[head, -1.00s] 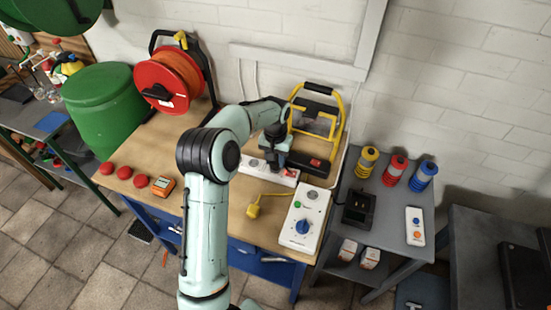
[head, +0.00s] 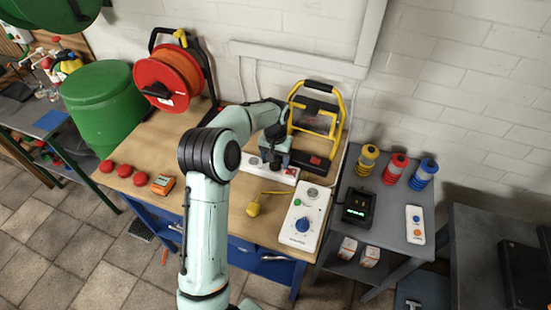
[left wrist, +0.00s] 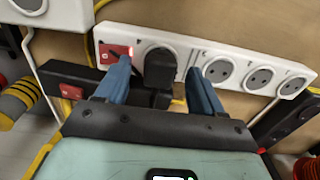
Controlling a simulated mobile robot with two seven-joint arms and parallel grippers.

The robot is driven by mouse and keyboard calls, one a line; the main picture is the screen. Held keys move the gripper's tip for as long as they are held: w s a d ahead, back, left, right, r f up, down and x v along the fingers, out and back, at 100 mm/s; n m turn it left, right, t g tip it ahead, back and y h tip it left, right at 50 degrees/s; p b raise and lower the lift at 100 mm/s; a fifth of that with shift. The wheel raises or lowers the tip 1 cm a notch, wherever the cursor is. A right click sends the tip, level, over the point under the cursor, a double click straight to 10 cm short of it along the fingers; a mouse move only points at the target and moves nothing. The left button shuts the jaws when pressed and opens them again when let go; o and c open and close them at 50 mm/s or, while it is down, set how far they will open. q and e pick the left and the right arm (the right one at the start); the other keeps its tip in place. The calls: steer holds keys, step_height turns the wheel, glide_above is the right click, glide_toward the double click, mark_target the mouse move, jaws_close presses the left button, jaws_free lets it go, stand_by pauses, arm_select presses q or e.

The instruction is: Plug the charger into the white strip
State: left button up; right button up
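The white strip (head: 256,160) lies on the workbench behind my left arm. In the left wrist view, the strip (left wrist: 200,50) has a lit red switch at one end and a row of round sockets. A black plug (left wrist: 159,68) sits in the socket beside the switch and looks seated. The black charger (head: 357,206) on the grey side table shows green lights. My left gripper (head: 274,162) is over the strip. In the left wrist view, its blue fingers (left wrist: 158,72) stand open on either side of the plug, with visible gaps. My right gripper is not in view.
A black strip with a red switch (head: 316,161) and a yellow-framed work lamp (head: 340,125) stand close to the white strip. An orange cable reel (head: 165,80) stands left.

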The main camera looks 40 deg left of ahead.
arm_select(q)
step_height(320, 180, up, 13)
steer(key=shift+r, duration=0.2)
stand_by(0.6)
stand_by(0.5)
